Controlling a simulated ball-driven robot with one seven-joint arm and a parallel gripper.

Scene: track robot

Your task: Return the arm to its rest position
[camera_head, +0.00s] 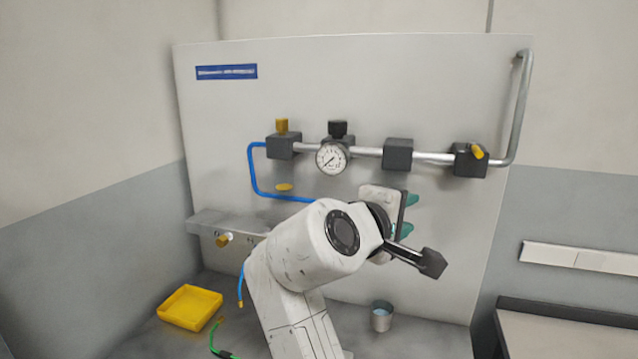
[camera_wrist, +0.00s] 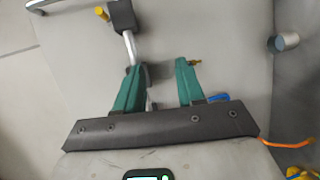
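My white arm (camera_head: 315,245) rises from the bottom middle of the head view, bent in front of the panel. My gripper (camera_head: 409,215) is at its far end, partly hidden behind the wrist, with teal fingers pointing right. In the wrist view my gripper (camera_wrist: 160,72) shows two teal fingers standing well apart. I see nothing held between them. A dark block on a short rod (camera_head: 432,263) sticks out to the right of the wrist.
The upright panel (camera_head: 400,70) carries a pipe with valves and a gauge (camera_head: 332,158) above the arm. A yellow tray (camera_head: 190,307) lies left on the bench, and a metal cup (camera_head: 381,317) stands right of the arm. A shelf (camera_head: 225,224) juts out at left.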

